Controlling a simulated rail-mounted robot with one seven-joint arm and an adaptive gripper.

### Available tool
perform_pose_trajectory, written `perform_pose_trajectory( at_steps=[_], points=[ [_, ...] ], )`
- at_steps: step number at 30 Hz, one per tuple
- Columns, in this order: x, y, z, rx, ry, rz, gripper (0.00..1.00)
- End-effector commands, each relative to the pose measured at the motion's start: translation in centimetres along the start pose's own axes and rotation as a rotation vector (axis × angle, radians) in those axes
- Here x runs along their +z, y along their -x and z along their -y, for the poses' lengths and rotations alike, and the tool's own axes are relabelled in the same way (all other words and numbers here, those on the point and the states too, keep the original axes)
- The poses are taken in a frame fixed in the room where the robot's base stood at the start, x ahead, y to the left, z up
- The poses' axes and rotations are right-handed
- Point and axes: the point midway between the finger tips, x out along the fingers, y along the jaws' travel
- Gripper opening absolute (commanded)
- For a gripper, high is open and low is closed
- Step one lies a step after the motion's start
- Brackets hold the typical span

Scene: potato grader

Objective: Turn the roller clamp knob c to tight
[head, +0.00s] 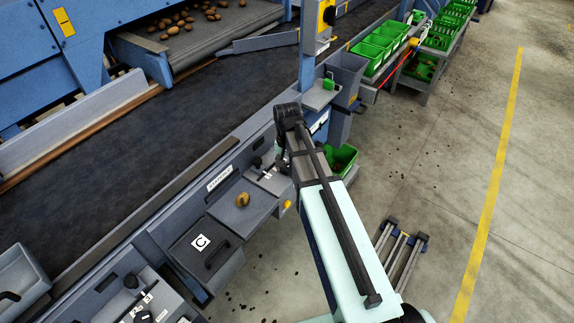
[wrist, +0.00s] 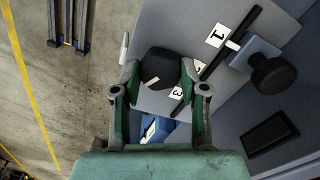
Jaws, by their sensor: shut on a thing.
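A black knob (wrist: 160,66) with a small white mark on its face is between the two fingers of my gripper (wrist: 160,78) in the wrist view. My gripper is shut on this knob, with a finger on either side. No letter on the knob is readable, so I cannot tell from it whether it is knob c. A scale with white number labels (wrist: 216,36) and a dark bar lies beside it. In the head view my arm hides most of the gripper and the held knob, at the grader's side panel (head: 228,186).
A second black knob (wrist: 273,75) stands at the right in the wrist view. A potato (head: 242,199) lies on the grey ledge. A green crate (head: 341,158) is beyond my arm. The floor (head: 440,180) at right is mostly open.

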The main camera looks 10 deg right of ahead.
Motion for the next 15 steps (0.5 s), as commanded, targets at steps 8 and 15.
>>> perform_pose_trajectory(
  at_steps=[8,15],
  points=[
    [0.11,-0.10,-0.06,0.002,-0.004,0.003,0.08],
    [0.08,-0.07,-0.05,0.001,-0.003,0.002,0.68]
  ],
)
